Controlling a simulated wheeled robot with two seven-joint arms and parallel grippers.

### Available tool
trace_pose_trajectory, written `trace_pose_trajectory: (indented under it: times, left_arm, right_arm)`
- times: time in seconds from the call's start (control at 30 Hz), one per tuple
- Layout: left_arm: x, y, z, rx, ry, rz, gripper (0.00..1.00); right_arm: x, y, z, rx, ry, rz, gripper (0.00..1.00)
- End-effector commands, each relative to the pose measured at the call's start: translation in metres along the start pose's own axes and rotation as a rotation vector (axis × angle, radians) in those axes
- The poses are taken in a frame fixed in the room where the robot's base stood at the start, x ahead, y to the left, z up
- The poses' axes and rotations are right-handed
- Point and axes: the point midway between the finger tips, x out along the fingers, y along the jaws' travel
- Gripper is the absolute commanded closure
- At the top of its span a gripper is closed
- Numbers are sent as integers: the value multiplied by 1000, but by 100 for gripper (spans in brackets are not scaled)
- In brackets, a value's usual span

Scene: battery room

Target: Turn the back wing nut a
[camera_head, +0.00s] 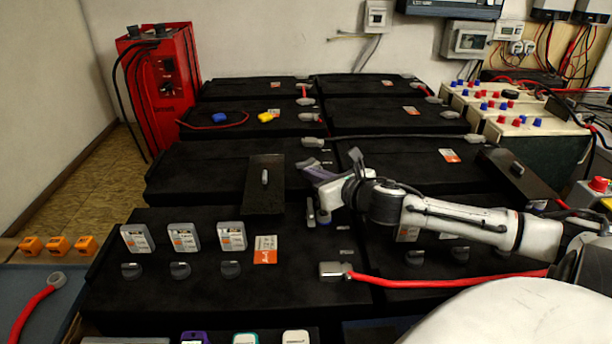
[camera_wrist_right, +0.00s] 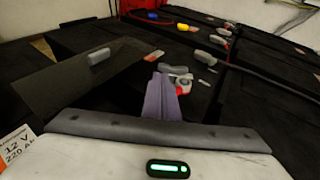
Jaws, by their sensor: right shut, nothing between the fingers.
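My right gripper (camera_head: 308,170) reaches in from the right over the middle of the black battery blocks. Its purple fingers (camera_wrist_right: 160,92) are together, with nothing between them. Just beyond the fingertips in the wrist view are a grey terminal clamp (camera_wrist_right: 174,70) and a small red and white part (camera_wrist_right: 183,85); I cannot tell whether the fingers touch them. In the head view a grey clamp (camera_head: 313,142) sits behind the fingers at the end of a dark cable. I cannot make out which small part is back wing nut a. My left gripper is not in view.
A dark panel with a grey handle (camera_head: 265,205) lies left of the gripper. Another dark panel (camera_head: 515,175) is at right. A red cable (camera_head: 430,284) crosses the front blocks. A red charger cabinet (camera_head: 160,85) stands at back left.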

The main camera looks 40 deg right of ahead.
Motion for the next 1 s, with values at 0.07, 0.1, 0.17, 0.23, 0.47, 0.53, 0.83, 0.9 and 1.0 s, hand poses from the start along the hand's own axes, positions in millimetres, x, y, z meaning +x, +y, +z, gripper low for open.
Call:
trace_pose_trajectory:
  times: [0.07, 0.1, 0.17, 0.23, 0.47, 0.53, 0.83, 0.9, 1.0]
  left_arm:
    - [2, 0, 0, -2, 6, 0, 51]
    - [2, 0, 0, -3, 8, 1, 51]
    - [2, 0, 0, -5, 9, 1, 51]
    - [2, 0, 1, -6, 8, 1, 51]
    - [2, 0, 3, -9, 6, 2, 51]
    - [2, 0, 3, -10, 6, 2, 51]
    - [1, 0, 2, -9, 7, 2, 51]
    - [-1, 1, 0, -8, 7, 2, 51]
    - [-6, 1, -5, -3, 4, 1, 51]
  right_arm:
    - [10, 0, 1, 2, -4, 0, 100]
    - [14, 0, 1, 2, -4, 0, 100]
    - [20, 0, 0, 4, -3, 0, 100]
    - [26, 0, 1, 2, -3, 0, 100]
    - [35, 1, 0, 0, -1, 1, 100]
    - [36, 1, 0, 0, 0, 1, 100]
    - [35, 1, 1, 3, 0, -3, 100]
    - [36, 2, 2, 10, 1, -24, 100]
    - [38, 6, 4, 31, 1, -81, 100]
